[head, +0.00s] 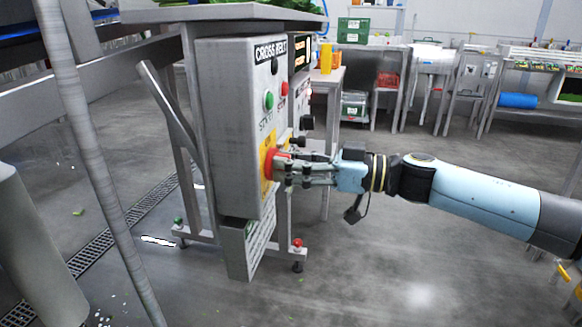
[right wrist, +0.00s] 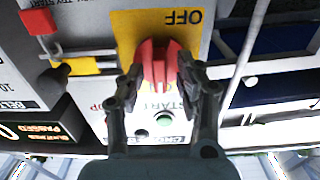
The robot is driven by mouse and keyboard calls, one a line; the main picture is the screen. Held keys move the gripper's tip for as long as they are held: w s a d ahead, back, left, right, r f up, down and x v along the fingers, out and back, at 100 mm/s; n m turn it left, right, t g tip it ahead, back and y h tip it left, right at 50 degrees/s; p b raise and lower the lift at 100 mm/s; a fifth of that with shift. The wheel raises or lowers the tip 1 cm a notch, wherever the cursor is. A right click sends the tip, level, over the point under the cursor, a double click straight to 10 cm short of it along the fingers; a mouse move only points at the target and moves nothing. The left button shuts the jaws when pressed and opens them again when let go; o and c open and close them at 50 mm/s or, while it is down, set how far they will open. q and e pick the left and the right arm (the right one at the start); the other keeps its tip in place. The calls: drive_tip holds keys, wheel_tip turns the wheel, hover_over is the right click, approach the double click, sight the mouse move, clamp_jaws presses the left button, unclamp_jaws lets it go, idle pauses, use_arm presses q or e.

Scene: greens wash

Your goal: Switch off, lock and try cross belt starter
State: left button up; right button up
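The grey cross belt starter box (head: 228,130) stands on a frame left of centre in the head view. It carries a green button (head: 268,101), a red button (head: 284,88) and a red rotary switch handle (head: 270,163) on a yellow plate. My right gripper (head: 284,168) is at that handle. In the right wrist view, the gripper fingers (right wrist: 160,78) lie against both sides of the red handle (right wrist: 158,62). The handle's ridge points toward the word OFF. A red padlock (right wrist: 37,22) and a yellow tag (right wrist: 75,67) hang beside it. My left gripper is out of view.
A metal table (head: 225,12) stands behind the box. A slanted grey pole (head: 95,150) is at the left. Green crates (head: 353,30), a red crate (head: 388,80) and a blue roll (head: 517,100) are at the back. The floor right of the box is largely clear.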

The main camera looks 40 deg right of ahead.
clamp_jaws()
use_arm(q)
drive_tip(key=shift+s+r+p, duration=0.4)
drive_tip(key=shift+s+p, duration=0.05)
drive_tip(key=shift+p, duration=0.1)
use_arm(e)
drive_tip(key=shift+s+a+f+n, duration=0.1)
drive_tip(key=shift+f+n, duration=0.05)
drive_tip(key=shift+n, duration=4.35)
drive_tip(key=shift+s+a+f+n, duration=0.1)
drive_tip(key=shift+f+n, duration=0.05)
drive_tip(key=shift+n, duration=4.35)
